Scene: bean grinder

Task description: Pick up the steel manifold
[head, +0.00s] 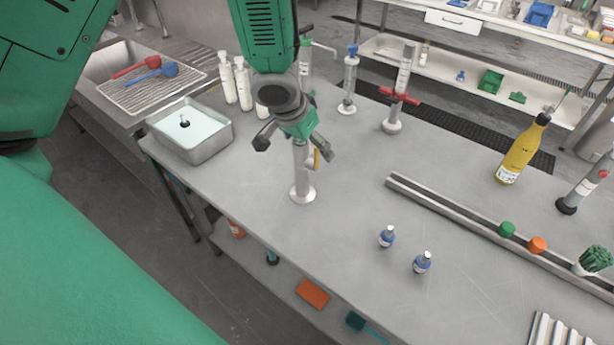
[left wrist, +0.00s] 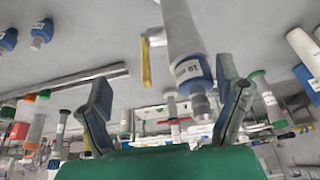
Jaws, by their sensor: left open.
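What looks like the steel manifold (head: 302,180) stands upright on a round foot near the table's front edge, with a yellow part on its side. In the left wrist view, a steel cylinder with a labelled blue end (left wrist: 182,38) shows between my fingers, with the yellow part (left wrist: 145,62) beside it. My left gripper (head: 292,143) is open above and around the top of the manifold, fingers spread to either side. Contact cannot be told. The manifold's top is hidden by the gripper in the head view. My right gripper is not in view.
Similar upright fittings, one with a red handle (head: 399,96) and one with a blue top (head: 348,85), stand behind. White bottles (head: 243,82) and a steel basin (head: 208,152) are at the left.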

